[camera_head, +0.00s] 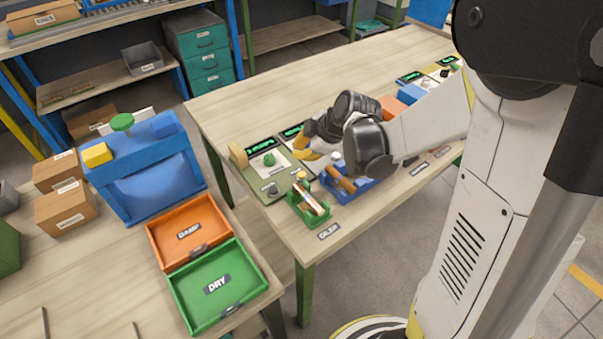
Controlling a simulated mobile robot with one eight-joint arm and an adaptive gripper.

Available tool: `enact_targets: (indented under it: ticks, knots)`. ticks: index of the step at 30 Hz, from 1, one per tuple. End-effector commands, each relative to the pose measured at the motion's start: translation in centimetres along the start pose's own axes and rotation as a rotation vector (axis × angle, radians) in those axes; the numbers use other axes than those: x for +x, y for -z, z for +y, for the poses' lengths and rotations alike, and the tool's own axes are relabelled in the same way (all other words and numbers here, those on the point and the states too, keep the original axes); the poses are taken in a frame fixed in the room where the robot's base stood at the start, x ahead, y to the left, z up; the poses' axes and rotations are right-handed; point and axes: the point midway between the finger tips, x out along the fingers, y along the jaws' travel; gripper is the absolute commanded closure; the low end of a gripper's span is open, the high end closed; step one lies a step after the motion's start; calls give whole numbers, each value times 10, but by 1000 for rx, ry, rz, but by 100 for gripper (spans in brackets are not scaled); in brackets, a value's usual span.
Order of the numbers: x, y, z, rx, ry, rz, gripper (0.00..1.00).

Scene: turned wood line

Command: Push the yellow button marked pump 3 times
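A small pale yellow cap (303,174) shows to the right of the knob, just below my gripper. I cannot read any pump marking, so I cannot tell whether this cap is the pump button. My gripper (304,146) reaches in from the right over the panel area. Its fingers look small and partly yellow, and their opening and any contact are unclear. The arm hides part of the panels behind it.
A green holder (309,212) and a blue holder (339,193) stand close to the gripper at the table's front. Orange (160,249) and green (190,313) trays, marked DAMP and DRY, lie on the left table beside a blue machine (125,173).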

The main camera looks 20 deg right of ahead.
Motion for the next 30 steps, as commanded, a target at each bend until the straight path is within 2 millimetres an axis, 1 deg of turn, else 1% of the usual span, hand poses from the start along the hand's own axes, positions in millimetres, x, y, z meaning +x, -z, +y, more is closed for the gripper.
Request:
enact_targets:
  ticks: [6, 8, 20, 26, 30]
  knots:
    - [-30, 16, 16, 0, 0, 0, 100]
    - [-32, 17, 17, 0, 0, 0, 100]
    - [-26, 14, 14, 0, 0, 0, 100]
    - [-12, 6, 6, 0, 0, 0, 100]
    - [4, -2, -2, 0, 0, 0, 100]
